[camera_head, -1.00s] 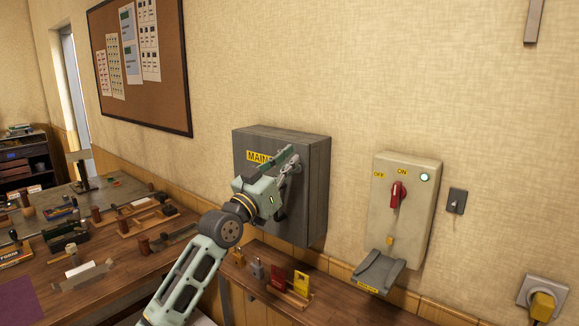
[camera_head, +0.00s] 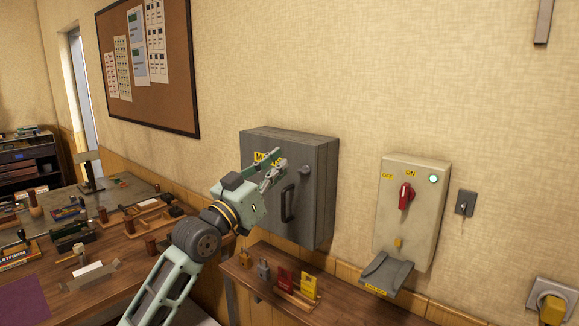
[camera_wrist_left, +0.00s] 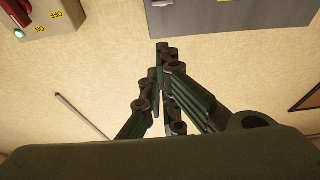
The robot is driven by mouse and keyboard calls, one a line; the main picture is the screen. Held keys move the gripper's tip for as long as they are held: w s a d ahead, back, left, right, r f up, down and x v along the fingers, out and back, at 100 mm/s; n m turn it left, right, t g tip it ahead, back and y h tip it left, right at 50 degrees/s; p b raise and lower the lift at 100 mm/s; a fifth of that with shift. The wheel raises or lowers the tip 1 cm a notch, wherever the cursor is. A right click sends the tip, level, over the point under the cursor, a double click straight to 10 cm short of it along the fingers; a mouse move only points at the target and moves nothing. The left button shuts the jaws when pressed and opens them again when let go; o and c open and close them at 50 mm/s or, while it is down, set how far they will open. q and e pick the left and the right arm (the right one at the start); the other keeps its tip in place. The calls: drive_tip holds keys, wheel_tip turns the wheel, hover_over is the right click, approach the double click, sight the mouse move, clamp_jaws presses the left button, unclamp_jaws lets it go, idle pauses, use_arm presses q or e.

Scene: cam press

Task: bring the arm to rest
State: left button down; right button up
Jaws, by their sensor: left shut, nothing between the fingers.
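My left gripper (camera_head: 271,166) is in front of the grey wall cabinet with the yellow label, apart from its handle. Its fingers are shut and hold nothing; they also show closed in the left wrist view (camera_wrist_left: 164,62). The grey cabinet (camera_head: 317,200) is closed, with a dark handle (camera_head: 288,203) on its door and a round knob above it. The cabinet's edge also shows at the top of the left wrist view (camera_wrist_left: 200,14). My right gripper is in neither view.
A beige switch box (camera_head: 411,225) with a red knob (camera_head: 406,196) and a lit lamp hangs to the right. A wooden shelf (camera_head: 245,276) below the cabinet holds padlocks and red and yellow tags. A cluttered workbench (camera_head: 130,258) stands at left.

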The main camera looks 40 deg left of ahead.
use_arm(q)
drive_tip(key=s+d+f+g, duration=0.3)
drive_tip(key=d+f, duration=0.2)
drive_tip(key=f, duration=0.6)
drive_tip(key=s+d+f+m+g, duration=0.1)
drive_tip(key=s+d+f+g, duration=0.25)
drive_tip(key=f, duration=0.75)
drive_tip(key=s+d+f+g, duration=0.25)
drive_tip(key=d+f, duration=0.35)
drive_tip(key=f, duration=0.6)
drive_tip(key=s+d+f+g, duration=0.3)
drive_tip(key=s+f, duration=0.2)
drive_tip(key=s, duration=0.3)
drive_tip(key=s+d+f+g+y, duration=0.1)
drive_tip(key=s+d+f+g, duration=0.3)
drive_tip(key=s, duration=0.5)
drive_tip(key=s+d+f+g, duration=0.2)
drive_tip(key=s+f, duration=0.4)
drive_tip(key=s, duration=0.2)
wheel_tip(320, 180, down, 27)
drive_tip(key=s+g, duration=0.2)
drive_tip(key=s+a+f, duration=0.1)
drive_tip(key=s+f, duration=0.6)
drive_tip(key=s, duration=0.1)
drive_tip(key=s+a+f+g, duration=0.1)
drive_tip(key=s+a+f, duration=0.1)
drive_tip(key=s+f, duration=0.6)
drive_tip(key=shift+s+a+m+y, duration=0.25)
drive_tip(key=shift+s+m+y, duration=0.05)
drive_tip(key=shift+s, duration=0.15)
